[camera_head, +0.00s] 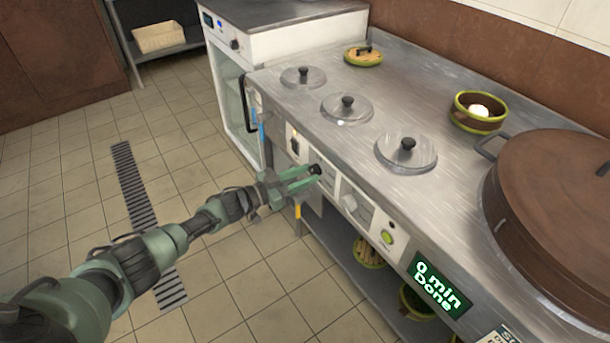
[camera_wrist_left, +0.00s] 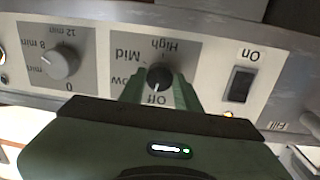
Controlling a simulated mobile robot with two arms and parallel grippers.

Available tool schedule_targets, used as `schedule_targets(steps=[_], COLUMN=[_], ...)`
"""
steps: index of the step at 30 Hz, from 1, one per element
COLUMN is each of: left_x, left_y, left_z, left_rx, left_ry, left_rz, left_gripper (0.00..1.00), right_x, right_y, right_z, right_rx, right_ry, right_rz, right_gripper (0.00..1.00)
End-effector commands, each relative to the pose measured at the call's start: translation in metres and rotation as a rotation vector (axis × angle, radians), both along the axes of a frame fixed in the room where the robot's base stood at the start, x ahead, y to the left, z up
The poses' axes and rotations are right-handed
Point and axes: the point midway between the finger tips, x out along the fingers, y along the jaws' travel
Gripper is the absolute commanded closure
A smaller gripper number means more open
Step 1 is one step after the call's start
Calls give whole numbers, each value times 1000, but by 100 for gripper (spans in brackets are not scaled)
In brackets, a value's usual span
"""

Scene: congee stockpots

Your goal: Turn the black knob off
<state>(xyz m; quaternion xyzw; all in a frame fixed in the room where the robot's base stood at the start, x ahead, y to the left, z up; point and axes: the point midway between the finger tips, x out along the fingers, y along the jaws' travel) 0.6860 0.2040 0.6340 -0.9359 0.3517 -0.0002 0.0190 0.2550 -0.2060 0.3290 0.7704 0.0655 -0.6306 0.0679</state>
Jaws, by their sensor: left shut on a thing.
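The black knob (camera_wrist_left: 158,77) is on the stove's front panel, on a dark dial plate (camera_wrist_left: 152,60) marked Off, Low, Mid and High, upside down in the wrist view. A small light mark shows on the knob's side facing Off; I cannot tell its exact setting. My left gripper (camera_head: 312,176) reaches the panel from the left, its green fingers on either side of the knob and shut on it. In the head view the knob (camera_head: 315,169) shows just at the fingertips. My right gripper is in neither view.
Beside the knob are a grey timer knob (camera_wrist_left: 60,62) and a black On switch (camera_wrist_left: 240,84). A green display (camera_head: 440,285) reads "0 min Done". Lidded wells (camera_head: 347,108), a bowl (camera_head: 478,112) and a big brown pot (camera_head: 555,190) are on the counter. The tiled floor is clear.

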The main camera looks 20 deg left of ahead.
Motion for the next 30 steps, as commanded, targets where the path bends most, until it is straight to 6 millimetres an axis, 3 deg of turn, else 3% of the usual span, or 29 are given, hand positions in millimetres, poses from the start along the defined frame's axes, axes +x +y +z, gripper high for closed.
schedule_targets(steps=[13,30], left_x=[-1,-1], left_y=[1,0], left_z=[-2,-2], left_rx=[-171,-194], left_ry=[137,156], left_rz=[2,1], left_gripper=[100,100], right_x=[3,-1], right_y=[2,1], right_z=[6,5], right_rx=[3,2], right_ry=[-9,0], right_rz=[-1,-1], right_gripper=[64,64])
